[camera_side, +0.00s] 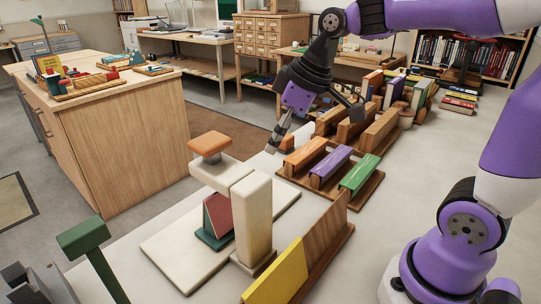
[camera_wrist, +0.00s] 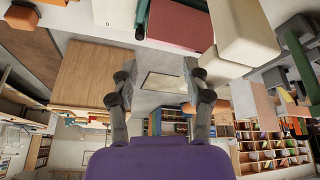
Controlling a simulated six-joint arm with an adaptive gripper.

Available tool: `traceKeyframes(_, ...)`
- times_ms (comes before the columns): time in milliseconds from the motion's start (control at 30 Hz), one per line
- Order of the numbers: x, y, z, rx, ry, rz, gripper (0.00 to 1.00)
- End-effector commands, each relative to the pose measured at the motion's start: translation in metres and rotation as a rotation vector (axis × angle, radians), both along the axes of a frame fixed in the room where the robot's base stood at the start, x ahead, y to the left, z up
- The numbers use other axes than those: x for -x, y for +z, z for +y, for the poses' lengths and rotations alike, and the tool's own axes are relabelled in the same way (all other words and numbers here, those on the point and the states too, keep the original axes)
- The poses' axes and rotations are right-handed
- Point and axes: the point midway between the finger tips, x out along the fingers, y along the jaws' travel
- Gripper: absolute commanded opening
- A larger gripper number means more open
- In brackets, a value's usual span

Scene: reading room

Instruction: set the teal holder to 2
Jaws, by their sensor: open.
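The teal holder (camera_side: 206,236) stands on a pale board (camera_side: 172,251) in the side view, with a dull red slanted panel (camera_side: 219,213) against it. A cream post and crosspiece partly hide it. In the wrist view a strip of the teal holder (camera_wrist: 142,18) shows at the top edge beside the red panel (camera_wrist: 180,24). No number or setting mark is readable on it. My gripper (camera_side: 314,132) is open and empty, raised behind and to the right of the holder, with fingers spread. Its fingers also show apart in the wrist view (camera_wrist: 160,72).
Wooden racks with orange, purple (camera_side: 330,165) and green blocks stand under and right of my gripper. A yellow block (camera_side: 278,272) and a green-topped lever (camera_side: 84,237) are in front.

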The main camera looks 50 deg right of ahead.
Motion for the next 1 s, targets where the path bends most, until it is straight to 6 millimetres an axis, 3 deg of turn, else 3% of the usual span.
traceKeyframes(100, -0.044, -0.015, -0.012, -0.002, 0.153, 0.028, 0.56)
traceKeyframes(300, -0.087, -0.045, -0.03, -0.013, 0.349, 0.032, 0.56)
traceKeyframes(567, -0.101, -0.065, -0.034, -0.019, 0.417, 0.03, 0.56)
traceKeyframes(1000, -0.122, -0.139, -0.012, -0.017, 0.414, 0.03, 0.56)
